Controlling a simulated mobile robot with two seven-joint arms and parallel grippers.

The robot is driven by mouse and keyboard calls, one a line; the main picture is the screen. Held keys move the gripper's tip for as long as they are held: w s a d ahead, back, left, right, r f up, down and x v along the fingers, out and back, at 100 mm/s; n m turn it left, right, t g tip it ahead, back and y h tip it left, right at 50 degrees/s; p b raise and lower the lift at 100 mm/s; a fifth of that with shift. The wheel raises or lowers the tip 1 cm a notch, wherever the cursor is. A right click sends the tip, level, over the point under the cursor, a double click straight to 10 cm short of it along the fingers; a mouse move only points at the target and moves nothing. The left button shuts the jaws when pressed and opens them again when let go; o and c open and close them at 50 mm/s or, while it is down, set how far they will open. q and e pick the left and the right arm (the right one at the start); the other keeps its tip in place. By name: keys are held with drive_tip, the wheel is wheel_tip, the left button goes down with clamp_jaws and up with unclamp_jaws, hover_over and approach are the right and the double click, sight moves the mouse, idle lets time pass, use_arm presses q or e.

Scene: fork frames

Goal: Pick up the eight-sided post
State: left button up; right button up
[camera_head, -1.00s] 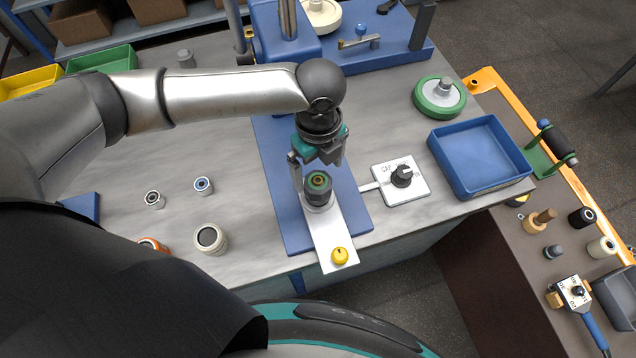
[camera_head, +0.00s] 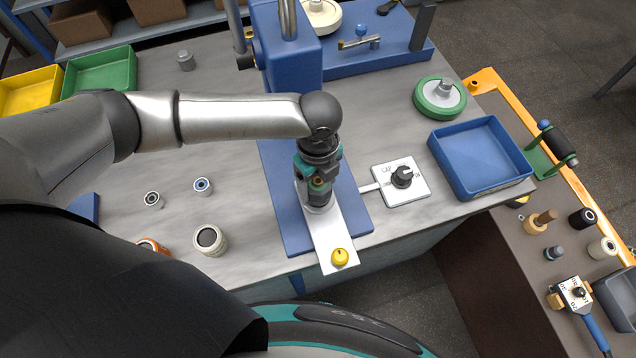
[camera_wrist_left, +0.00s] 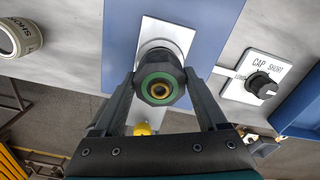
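The eight-sided post (camera_head: 317,198) is a dark faceted piece with a green ring and brass-coloured centre on top. It stands upright in a round light collar on the white strip (camera_head: 335,238) of the blue plate. My left gripper (camera_wrist_left: 160,78) points down over it, with one finger on each side of the post (camera_wrist_left: 160,86) in the left wrist view. The fingers are spread about as wide as the post; firm contact does not show. In the head view the gripper (camera_head: 317,188) partly hides the post. My right gripper is in neither view.
A yellow knob (camera_head: 340,257) sits at the strip's near end. A white dial box (camera_head: 400,181) marked CAP and a blue tray (camera_head: 480,158) are to the right. Several small cylinders, including a cream one (camera_head: 210,240), stand on the left of the bench.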

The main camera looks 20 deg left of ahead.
use_arm(q)
clamp_jaws()
idle(0.4)
drive_tip(key=shift+r, duration=0.15)
